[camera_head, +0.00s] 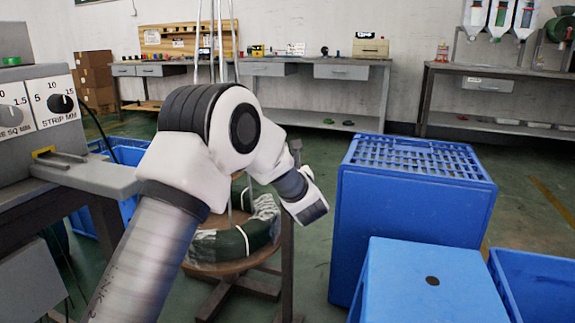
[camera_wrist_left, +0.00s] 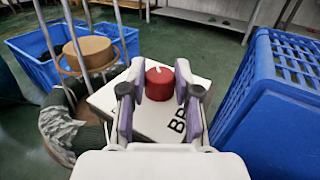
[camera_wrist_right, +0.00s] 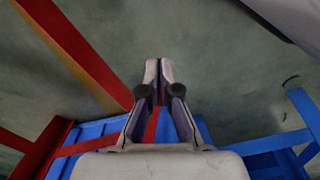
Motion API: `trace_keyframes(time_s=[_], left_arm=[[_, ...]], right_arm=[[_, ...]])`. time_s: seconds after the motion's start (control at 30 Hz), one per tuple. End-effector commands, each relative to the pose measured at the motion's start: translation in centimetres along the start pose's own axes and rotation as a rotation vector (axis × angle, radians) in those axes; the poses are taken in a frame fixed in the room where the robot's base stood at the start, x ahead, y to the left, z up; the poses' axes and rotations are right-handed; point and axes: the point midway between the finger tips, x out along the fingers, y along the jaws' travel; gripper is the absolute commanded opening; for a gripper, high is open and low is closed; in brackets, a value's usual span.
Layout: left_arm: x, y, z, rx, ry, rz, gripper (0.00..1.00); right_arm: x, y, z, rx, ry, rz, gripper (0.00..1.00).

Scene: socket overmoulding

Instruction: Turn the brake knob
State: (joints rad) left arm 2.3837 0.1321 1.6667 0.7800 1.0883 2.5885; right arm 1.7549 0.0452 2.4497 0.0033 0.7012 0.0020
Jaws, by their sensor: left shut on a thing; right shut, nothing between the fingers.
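The red brake knob (camera_wrist_left: 160,84), with a light mark on top, stands on a white panel (camera_wrist_left: 147,118) with partly hidden black lettering. My left gripper (camera_wrist_left: 160,76) has its two fingers on either side of the knob and is shut on it. In the head view my left arm (camera_head: 235,130) reaches in and hides the knob and panel; only the wrist end (camera_head: 308,205) shows there. My right gripper (camera_wrist_right: 158,72) is shut and empty, fingertips together over the floor in the right wrist view. It is not seen in the head view.
A tall blue crate (camera_head: 410,215) and a blue stool (camera_head: 430,285) stand on the right. A green coil (camera_head: 245,238) lies on a round stand behind my left arm. A machine with dials (camera_head: 35,105) is at left. Red bars (camera_wrist_right: 85,50) cross the right wrist view.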

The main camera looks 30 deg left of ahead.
Motion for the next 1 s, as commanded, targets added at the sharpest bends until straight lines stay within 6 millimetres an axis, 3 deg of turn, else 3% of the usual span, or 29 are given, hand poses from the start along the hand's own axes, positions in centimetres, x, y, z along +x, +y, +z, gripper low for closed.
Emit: trace_keyframes(time_s=[0.6, 1.0], left_arm=[[0.2, -0.8, -0.1, 0.000, 0.001, 0.557, 0.00], [0.3, -0.9, -0.1, 0.000, 0.002, 0.751, 0.00]], right_arm=[[-1.5, 0.0, 0.1, -0.003, -0.002, 0.000, 0.00], [-1.8, -0.1, 0.1, -0.004, -0.002, 0.000, 0.00]])
